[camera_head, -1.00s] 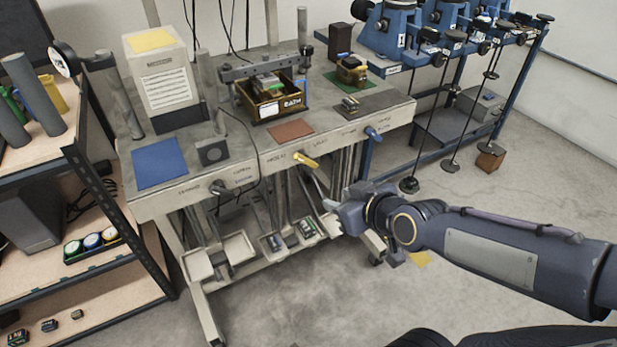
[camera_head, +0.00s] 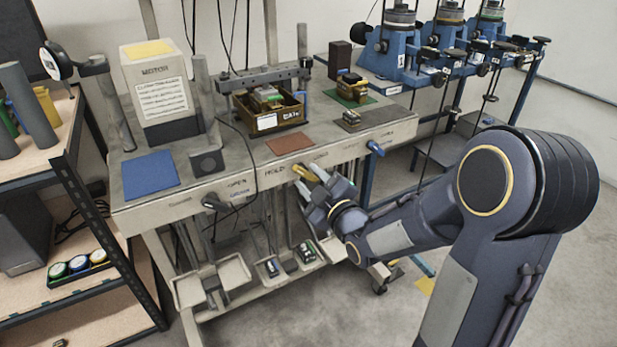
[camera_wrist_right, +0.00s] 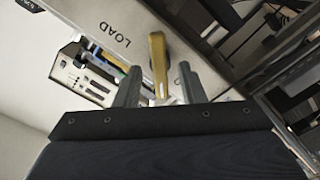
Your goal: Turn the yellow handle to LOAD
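The yellow handle (camera_head: 305,173) is on the front edge of the grey workbench (camera_head: 225,160), below the brown mat. My right gripper (camera_head: 318,187) is right at it, coming from the lower right and partly covering it in the head view. In the right wrist view the yellow handle (camera_wrist_right: 157,62) lies between the two fingers of my right gripper (camera_wrist_right: 158,85). The fingers are apart, with a gap visible on each side of the handle. The LOAD label (camera_wrist_right: 115,34) is on the panel left of the handle in that view. My left gripper is not in view.
A black-knobbed lever (camera_head: 215,203) is further left on the bench front, and a blue handle (camera_head: 375,148) is to the right. Trays (camera_head: 235,273) hang below the bench. A shelf rack (camera_head: 75,190) stands left; blue machines (camera_head: 400,50) stand back right.

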